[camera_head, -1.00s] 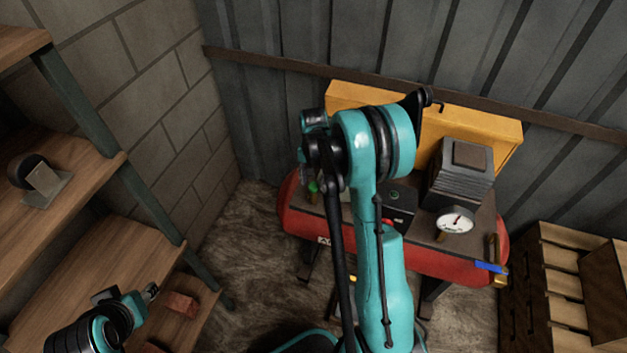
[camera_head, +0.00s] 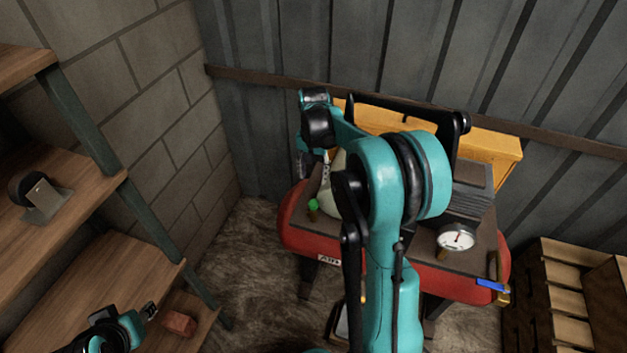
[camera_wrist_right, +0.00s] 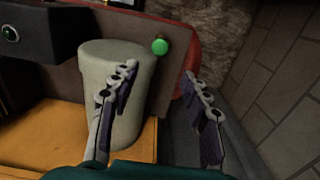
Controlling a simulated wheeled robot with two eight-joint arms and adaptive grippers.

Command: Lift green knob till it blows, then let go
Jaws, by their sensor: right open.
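The green knob (camera_head: 313,205) sits at the left end of the red air compressor (camera_head: 300,235). It also shows in the right wrist view (camera_wrist_right: 160,46), ahead of the fingertips. My right gripper (camera_head: 315,168) is behind and above the knob in the head view, partly hidden by its own arm. In the wrist view my right gripper (camera_wrist_right: 158,76) has its fingers wide apart with nothing between them, and the knob is apart from both. My left gripper (camera_head: 149,311) is at the lower left by the shelf; its jaws are too small to read.
A pale cylinder (camera_wrist_right: 115,65) stands close beside the knob, behind one right finger. A pressure gauge (camera_head: 456,237) and a blue-handled valve (camera_head: 492,286) are on the compressor's right. A yellow box (camera_head: 490,145) stands behind. Wooden shelves (camera_head: 70,285) are left, crates (camera_head: 565,290) right.

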